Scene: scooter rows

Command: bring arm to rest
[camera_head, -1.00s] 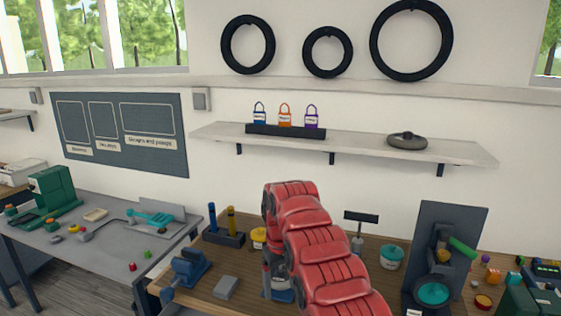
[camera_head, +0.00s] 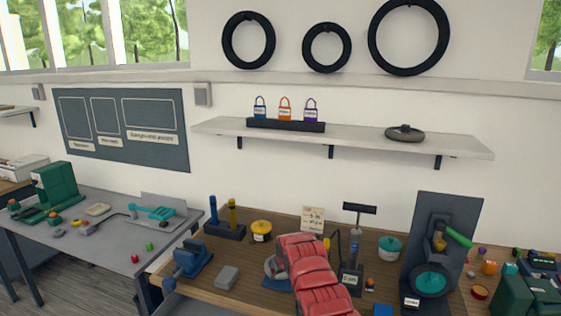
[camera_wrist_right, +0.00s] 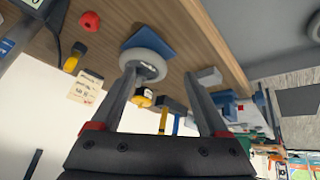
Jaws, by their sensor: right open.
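My right arm (camera_head: 312,272) shows in the head view as a red, ribbed sleeve reaching in from the bottom over the wooden workbench (camera_head: 210,297). Its gripper is mostly hidden behind the sleeve there. In the right wrist view my right gripper (camera_wrist_right: 165,100) has its two grey fingers spread apart with nothing held between them. A grey wheel (camera_wrist_right: 143,62) on a blue pad (camera_wrist_right: 150,40) appears beyond the fingers on the bench. My left gripper is not in view.
A blue vise (camera_head: 190,258), a grey block (camera_head: 228,277), a yellow tin (camera_head: 261,231), a pump (camera_head: 352,250) and a dark upright stand (camera_head: 450,225) crowd the bench. A shelf (camera_head: 360,136) with padlocks (camera_head: 285,110) runs above. A grey table (camera_head: 100,245) stands left.

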